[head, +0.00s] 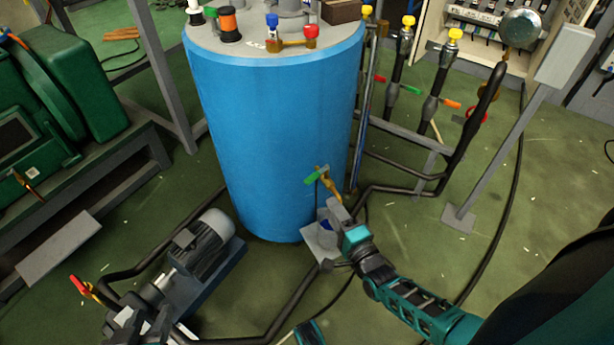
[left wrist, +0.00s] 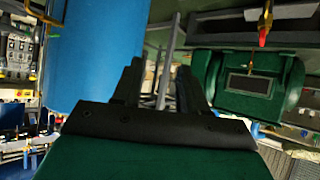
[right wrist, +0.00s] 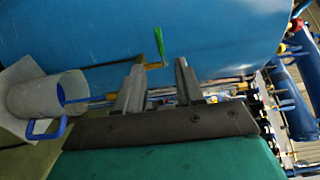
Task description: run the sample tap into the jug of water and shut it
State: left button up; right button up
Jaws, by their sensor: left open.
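The sample tap (head: 328,182), brass with a green lever, sits low on the front of the blue tank (head: 275,130). In the right wrist view the tap's lever (right wrist: 159,42) stands just beyond my fingertips. The jug of water (head: 326,227) is below the tap on a pale stand, partly hidden by my right gripper (head: 337,210). The right wrist view shows the grey jug (right wrist: 45,96) and its blue handle to the left of my fingers. My right gripper is open and empty beside the tap.
A grey pump motor (head: 205,243) stands on the floor left of the tank. Black pipes (head: 400,188) run right of the tank, with a grey post (head: 510,130) beyond. A green machine (head: 60,95) is at the left.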

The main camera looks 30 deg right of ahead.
aim_at(313, 181)
jog(key=w+b, duration=0.3)
jog(key=w, duration=0.9)
jog(key=shift+b, duration=0.3)
jog(key=shift+c, duration=0.4)
grip_shut()
jog(key=shift+a, duration=0.1)
